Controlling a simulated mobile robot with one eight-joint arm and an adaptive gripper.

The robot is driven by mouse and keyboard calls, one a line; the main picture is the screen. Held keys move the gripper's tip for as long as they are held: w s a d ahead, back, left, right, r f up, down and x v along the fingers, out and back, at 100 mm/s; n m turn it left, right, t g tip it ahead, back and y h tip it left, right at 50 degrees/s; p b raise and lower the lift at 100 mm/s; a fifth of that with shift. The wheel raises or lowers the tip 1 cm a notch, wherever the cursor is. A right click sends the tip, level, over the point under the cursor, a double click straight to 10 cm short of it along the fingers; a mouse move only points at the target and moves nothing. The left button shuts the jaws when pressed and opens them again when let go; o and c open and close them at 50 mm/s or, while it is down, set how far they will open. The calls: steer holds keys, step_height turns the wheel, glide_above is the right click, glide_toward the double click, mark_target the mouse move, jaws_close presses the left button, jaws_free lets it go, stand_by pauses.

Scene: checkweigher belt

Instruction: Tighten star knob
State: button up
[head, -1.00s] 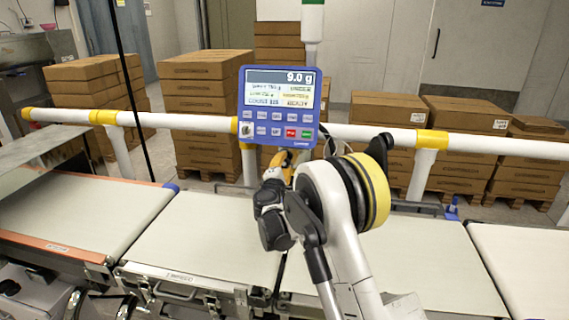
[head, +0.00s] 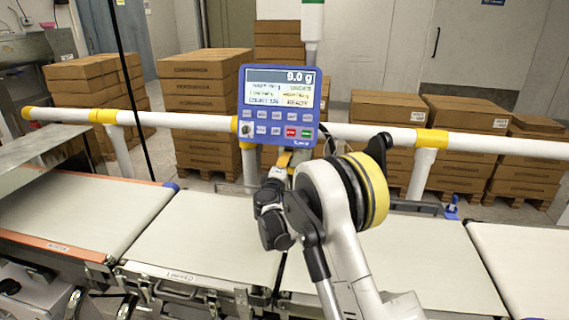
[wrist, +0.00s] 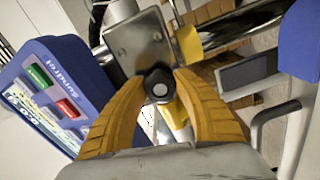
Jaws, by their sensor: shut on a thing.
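A black star knob (wrist: 158,84) sits in front of a grey metal bracket plate (wrist: 138,42) in the wrist view. My gripper (wrist: 160,90) has its two yellow fingers closed around the knob, one tip on each side. In the head view my gripper (head: 290,162) is just under the blue display panel (head: 278,104), and my wrist hides most of it. The knob cannot be made out in the head view. The panel also shows in the wrist view (wrist: 45,85), tilted, left of the fingers.
A white rail (head: 375,134) with yellow joints runs behind the belts. The weighing belt (head: 205,240) is bare around my arm. Stacked cardboard boxes (head: 205,95) stand behind the rail. A grey box-like part (wrist: 248,70) lies close to the right finger.

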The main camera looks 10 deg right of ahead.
steer(key=o, duration=1.2)
steer(key=shift+d, duration=0.1)
steer(key=v, duration=1.2)
